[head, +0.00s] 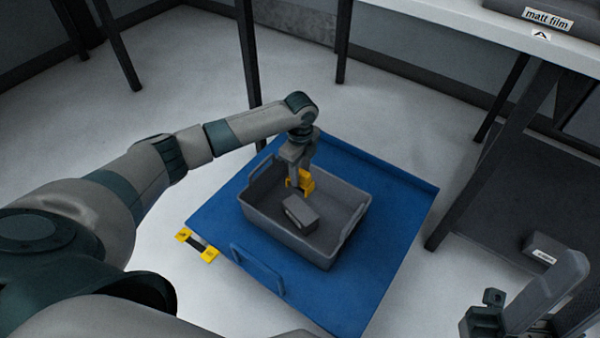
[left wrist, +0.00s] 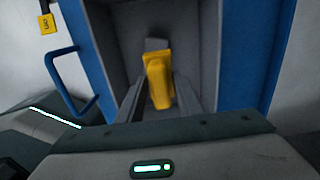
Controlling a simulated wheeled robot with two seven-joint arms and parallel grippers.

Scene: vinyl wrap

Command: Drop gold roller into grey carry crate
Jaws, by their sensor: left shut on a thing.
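The gold roller (head: 306,181) is a small yellow-gold piece held between the fingers of my left gripper (head: 300,172). My left gripper points down and is shut on it, inside the outline of the grey carry crate (head: 335,255), near its far wall. In the left wrist view the gold roller (left wrist: 158,82) sits between the two fingers with the crate's interior beyond it. How far it is above the crate floor is hard to tell. My right gripper (head: 482,318) is at the lower right, and its jaws are not clear.
A dark grey block (head: 301,213) lies in the crate. The crate stands on a blue platform (head: 385,200) with a blue handle (head: 257,270). A yellow-ended piece (head: 197,246) is at its left edge. A table (head: 440,18) and a dark low shelf (head: 500,205) are at right.

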